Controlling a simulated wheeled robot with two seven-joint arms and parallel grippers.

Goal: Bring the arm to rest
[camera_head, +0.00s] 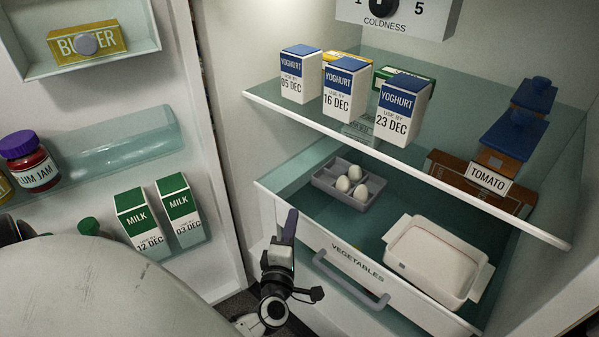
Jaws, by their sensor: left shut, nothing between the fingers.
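My left gripper (290,218) is in the lower middle of the head view, in front of the left end of the vegetable drawer (343,263). Its dark fingers point up and are together, with nothing between them. It appears apart from the drawer handle (350,281), which is to its right. The wrist shows below it. My right gripper is not in view.
The drawer is pulled out, holding an egg tray (324,182) and a white lidded container (433,262). Above it, a glass shelf (285,108) bears yoghurt cartons (347,88). The open door at left holds milk cartons (140,219) and a jam jar (30,162).

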